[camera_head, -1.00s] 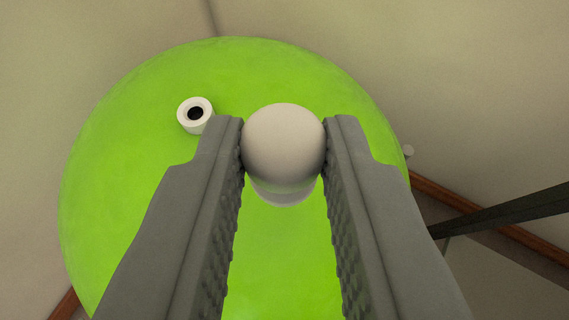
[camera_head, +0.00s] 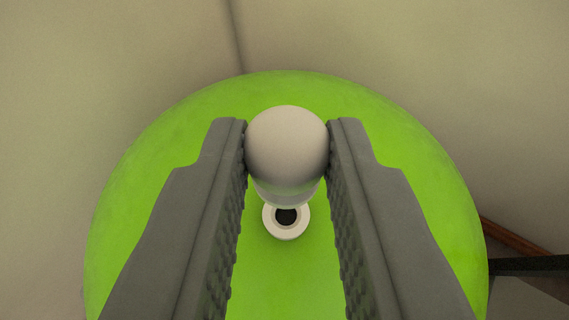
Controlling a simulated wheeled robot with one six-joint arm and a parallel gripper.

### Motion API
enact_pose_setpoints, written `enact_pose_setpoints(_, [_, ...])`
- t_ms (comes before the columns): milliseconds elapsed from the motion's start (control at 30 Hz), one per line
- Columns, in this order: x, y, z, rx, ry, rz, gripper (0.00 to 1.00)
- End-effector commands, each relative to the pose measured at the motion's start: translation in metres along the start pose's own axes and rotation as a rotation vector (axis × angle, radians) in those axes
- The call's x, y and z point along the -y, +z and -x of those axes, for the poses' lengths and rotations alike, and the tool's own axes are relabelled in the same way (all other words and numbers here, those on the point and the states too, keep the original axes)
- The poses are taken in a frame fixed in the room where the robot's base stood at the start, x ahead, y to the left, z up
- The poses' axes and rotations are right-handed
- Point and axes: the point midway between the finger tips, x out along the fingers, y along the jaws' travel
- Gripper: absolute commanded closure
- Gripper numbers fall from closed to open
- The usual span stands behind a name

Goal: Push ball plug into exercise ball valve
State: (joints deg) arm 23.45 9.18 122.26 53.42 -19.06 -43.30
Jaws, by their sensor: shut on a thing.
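My gripper (camera_head: 287,140) is shut on the white ball plug (camera_head: 287,145), its rounded end towards the camera and its narrower part pointing away. The big green exercise ball (camera_head: 400,150) fills the middle of the view behind the fingers. The valve (camera_head: 286,222), a white ring with a dark hole, sits on the ball. In the picture it lies between the fingers, just below the plug. The plug's lower end slightly overlaps the valve's top edge in the picture. They look apart, but the exact gap cannot be told.
Beige walls (camera_head: 120,70) meet at a corner line behind the ball. A brown strip (camera_head: 520,240) runs along the wall at the right. A dark bar (camera_head: 530,266) reaches in from the right edge beside the ball.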

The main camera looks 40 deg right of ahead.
Motion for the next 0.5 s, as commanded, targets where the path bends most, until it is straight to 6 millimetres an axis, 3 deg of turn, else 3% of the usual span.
enact_pose_setpoints(500, [0.0, 0.037, -0.02, 0.001, 0.001, 0.001, 1.0])
